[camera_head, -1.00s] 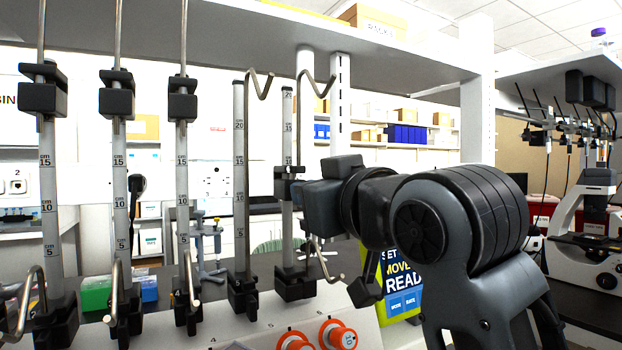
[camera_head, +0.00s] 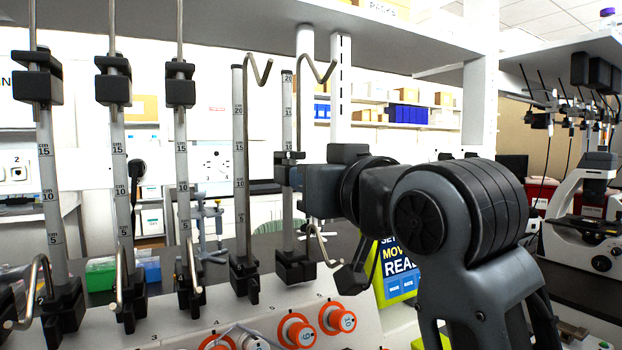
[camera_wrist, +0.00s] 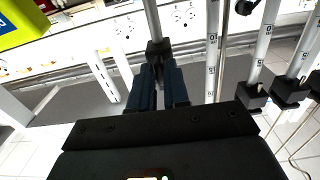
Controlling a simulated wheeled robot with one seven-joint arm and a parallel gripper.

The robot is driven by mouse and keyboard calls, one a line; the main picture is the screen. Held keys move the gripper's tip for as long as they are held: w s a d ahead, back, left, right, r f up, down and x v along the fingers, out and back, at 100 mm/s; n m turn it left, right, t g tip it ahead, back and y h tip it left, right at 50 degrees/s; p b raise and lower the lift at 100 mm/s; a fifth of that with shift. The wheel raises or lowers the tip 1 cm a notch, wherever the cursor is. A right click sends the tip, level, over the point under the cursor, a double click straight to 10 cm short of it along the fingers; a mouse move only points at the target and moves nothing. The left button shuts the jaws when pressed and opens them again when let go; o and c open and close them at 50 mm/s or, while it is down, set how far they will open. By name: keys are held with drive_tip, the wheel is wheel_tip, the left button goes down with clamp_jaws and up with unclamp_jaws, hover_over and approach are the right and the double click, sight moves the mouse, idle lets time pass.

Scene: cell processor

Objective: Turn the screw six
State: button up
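Two orange-ringed knobs, the left one (camera_head: 296,331) and the right one (camera_head: 337,318), sit on the white sloped panel at the bottom of the head view. The right one bears a number that looks like 6. My gripper (camera_wrist: 159,82) is up by the rightmost graduated post (camera_head: 288,215), above these knobs, beside its small black clamp (camera_head: 284,174). In the wrist view its two dark blue fingers point at a post with a dark block (camera_wrist: 157,47). A narrow gap shows between the fingers; whether they grip anything there is unclear. The knobs are not seen in the wrist view.
Several graduated posts with black clamps and bent metal hooks (camera_head: 322,240) stand close to my gripper on the left. A yellow-green sign (camera_head: 398,275) is behind my arm. A shelf (camera_head: 250,35) crosses above. A microscope (camera_head: 590,210) stands at the right.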

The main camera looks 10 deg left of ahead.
drive_tip(key=o, duration=0.3)
drive_tip(key=shift+o, duration=0.2)
drive_tip(key=b+v, duration=0.1)
drive_tip(key=v, duration=0.6)
drive_tip(key=shift+s+d+b, duration=0.25)
drive_tip(key=shift+s+b, duration=0.1)
